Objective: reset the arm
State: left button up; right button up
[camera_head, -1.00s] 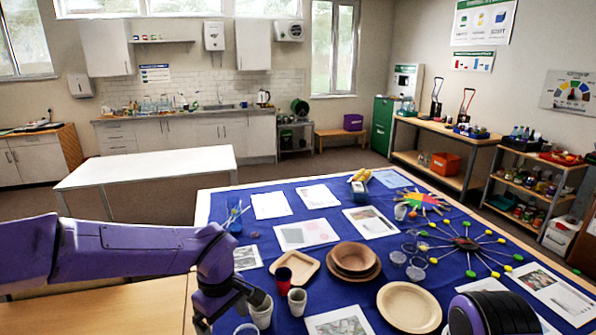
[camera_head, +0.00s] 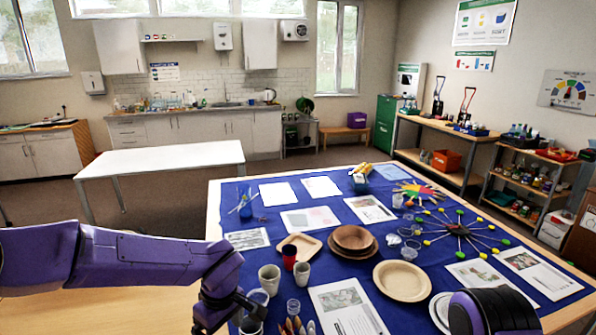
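My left arm comes in from the left, and its dark gripper (camera_head: 238,304) is at the near left corner of the blue-covered table (camera_head: 240,203), beside the cups. Its fingers are small and dark, so I cannot tell whether they are open or shut. I see nothing clearly held in it. A purple and black part of my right arm shows at the bottom right; its gripper is out of view.
Near my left gripper stand grey cups (camera_head: 269,279), a red cup (camera_head: 289,257) and a clear cup (camera_head: 293,307). Brown plates (camera_head: 352,238), a round tan plate (camera_head: 402,281) and papers (camera_head: 345,307) cover the table. A white table (camera_head: 160,158) stands behind.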

pick_arm(q)
jog(key=s+a+f+m+t+y, duration=0.1)
jog(key=s+a+f, duration=0.3)
jog(key=f, duration=0.3)
jog(key=s+a+f+m+t+y, duration=0.1)
jog(key=s+a+f+y, duration=0.1)
jog(key=s+a+f, duration=0.3)
jog(key=s+a+f+m+t+y, duration=0.1)
jog(key=s+a+f+t+y, duration=0.1)
jog(key=s+a+f, duration=0.3)
jog(key=shift+s+f+m, duration=0.1)
jog(key=shift+s+f, duration=0.35)
jog(key=shift+f, duration=0.3)
jog(key=shift+s+f+m, duration=0.1)
jog(key=shift+s+f, duration=0.35)
jog(key=shift+f, duration=0.35)
jog(key=shift+s+f+m, duration=0.1)
jog(key=shift+s+f, duration=0.35)
jog(key=shift+f, duration=0.3)
jog(key=s+f+m+g+h, duration=0.1)
jog(key=s+f+h, duration=0.2)
jog(key=s, duration=0.8)
notch_tip(320, 180, down, 10)
jog(key=b, duration=1)
jog(key=shift+s+d+r, duration=0.15)
jog(key=shift+s+d, duration=0.05)
jog(key=shift+d, duration=0.05)
